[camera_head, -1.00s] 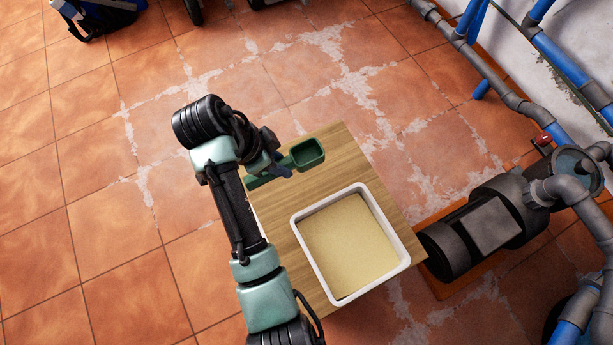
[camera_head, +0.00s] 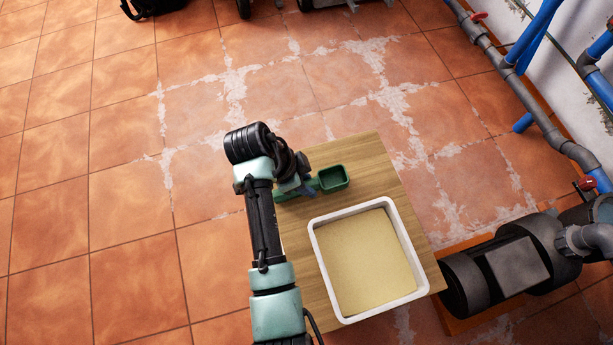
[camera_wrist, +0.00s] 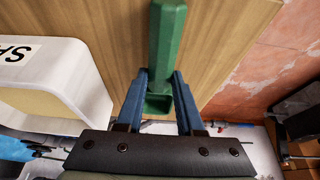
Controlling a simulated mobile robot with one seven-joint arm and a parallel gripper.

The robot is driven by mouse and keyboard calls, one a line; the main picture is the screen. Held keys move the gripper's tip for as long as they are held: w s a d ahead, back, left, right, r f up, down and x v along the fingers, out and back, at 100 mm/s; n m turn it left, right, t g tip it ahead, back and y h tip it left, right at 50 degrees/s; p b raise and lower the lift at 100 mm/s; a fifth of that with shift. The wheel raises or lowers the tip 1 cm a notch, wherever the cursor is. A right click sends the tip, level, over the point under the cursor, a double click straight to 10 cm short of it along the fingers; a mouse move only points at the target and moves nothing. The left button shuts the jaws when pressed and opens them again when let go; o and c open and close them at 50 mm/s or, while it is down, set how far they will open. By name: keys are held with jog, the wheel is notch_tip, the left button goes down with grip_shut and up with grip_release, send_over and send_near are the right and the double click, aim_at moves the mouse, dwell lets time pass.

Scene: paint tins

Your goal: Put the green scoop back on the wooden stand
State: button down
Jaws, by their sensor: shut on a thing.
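The green scoop (camera_head: 333,179) is over the far part of the wooden stand (camera_head: 358,153), its cup pointing right in the head view. My gripper (camera_head: 305,186) is shut on its handle, left of the cup. In the wrist view, the green handle (camera_wrist: 167,40) runs between the two blue fingers of my gripper (camera_wrist: 160,78), above the wood top (camera_wrist: 225,45). I cannot tell whether the scoop touches the wood. My wrist hides part of the handle in the head view.
A white tray (camera_head: 317,250) filled with pale yellow material stands on the near part of the stand, close to the scoop. A dark pump (camera_head: 500,270) with pipes lies to the right. Bare wood shows beyond the scoop. Tiled floor (camera_head: 120,240) at left is clear.

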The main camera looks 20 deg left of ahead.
jog(key=c, duration=0.5)
grip_release()
jog(key=shift+c, duration=0.2)
jog(key=shift+f, duration=0.15)
jog(key=shift+f+b, duration=0.2)
jog(key=shift+b, duration=0.4)
jog(key=p+v, duration=0.6)
jog(key=v, duration=0.7)
jog(key=shift+w+r, duration=0.2)
jog(key=shift+d, duration=0.15)
